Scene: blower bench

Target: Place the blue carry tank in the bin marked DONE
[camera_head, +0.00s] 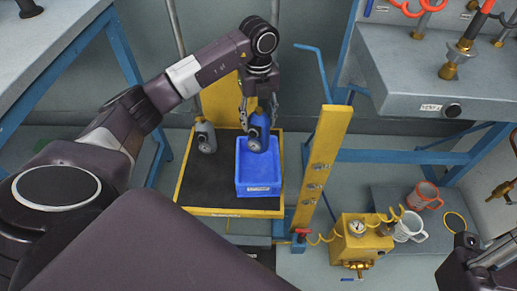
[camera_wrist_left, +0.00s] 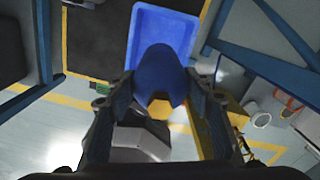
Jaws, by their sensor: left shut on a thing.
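The blue carry tank (camera_head: 258,128) is held between the fingers of my left gripper (camera_head: 259,112). In the left wrist view the tank (camera_wrist_left: 158,75) sits between both fingers of my gripper (camera_wrist_left: 158,90). It hangs over the far part of a blue bin (camera_head: 259,177), and the bin (camera_wrist_left: 143,22) shows beyond it in the wrist view. The bin's front label is too small to read. I cannot tell whether the tank touches the bin. Part of my right arm (camera_head: 480,258) shows at the lower right; its jaw state is unclear.
The bin stands on a black-topped, yellow-edged cart (camera_head: 207,185). A grey tank (camera_head: 205,137) stands left of the bin. A yellow post (camera_head: 323,160) rises to the right. A yellow box with a gauge (camera_head: 358,243), a white mug (camera_head: 410,226) and an orange mug (camera_head: 424,195) are further right.

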